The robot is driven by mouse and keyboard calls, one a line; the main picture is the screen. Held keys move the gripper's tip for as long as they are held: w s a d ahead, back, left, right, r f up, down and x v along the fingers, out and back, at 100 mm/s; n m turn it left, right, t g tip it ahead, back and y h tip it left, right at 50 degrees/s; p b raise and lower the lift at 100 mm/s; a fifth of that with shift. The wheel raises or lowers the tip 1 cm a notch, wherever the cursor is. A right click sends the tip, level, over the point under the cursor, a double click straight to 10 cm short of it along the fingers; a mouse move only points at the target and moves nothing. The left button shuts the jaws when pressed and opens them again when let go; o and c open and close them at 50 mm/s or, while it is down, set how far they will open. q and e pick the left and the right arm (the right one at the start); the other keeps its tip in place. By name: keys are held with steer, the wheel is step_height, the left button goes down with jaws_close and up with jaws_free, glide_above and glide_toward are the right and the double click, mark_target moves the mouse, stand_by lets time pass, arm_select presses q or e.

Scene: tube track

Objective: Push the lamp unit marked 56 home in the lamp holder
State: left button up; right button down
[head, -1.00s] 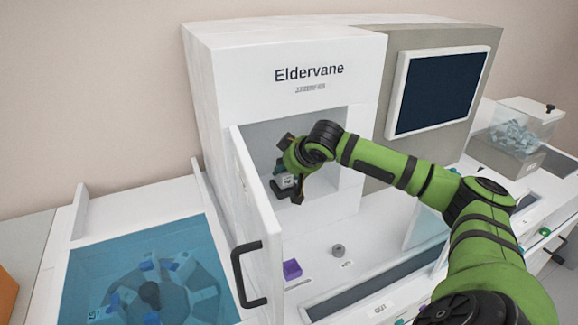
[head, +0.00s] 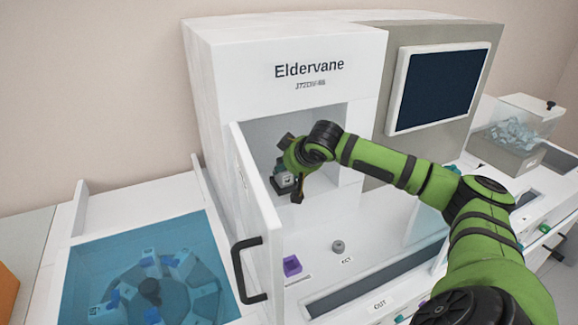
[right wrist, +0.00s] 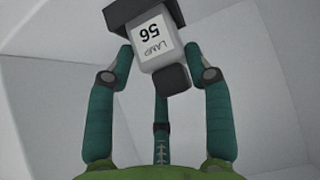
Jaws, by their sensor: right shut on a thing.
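The lamp unit marked 56 (right wrist: 152,42) is a grey block with a white label, seen upside down in the right wrist view. A dark block at its end (right wrist: 135,10), perhaps the lamp holder, touches or overlaps it; I cannot tell how far in the unit sits. My right gripper (right wrist: 157,68) is shut on the lamp unit, with its teal fingers on either side. In the head view the right gripper (head: 288,183) is inside the open chamber of the white machine, and the lamp unit is mostly hidden by it. My left gripper is not in view.
The machine's door (head: 250,205), with a black handle, stands open left of my right arm. A purple block (head: 291,265) and a small grey knob (head: 338,246) are on the deck in front. A blue-covered carousel (head: 150,265) lies at left.

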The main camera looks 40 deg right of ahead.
steer(key=shift+f, duration=0.2)
stand_by(0.6)
steer(key=shift+c, duration=2.1)
jaws_free()
steer(key=v, duration=1.2)
steer(key=shift+s+f, duration=0.1)
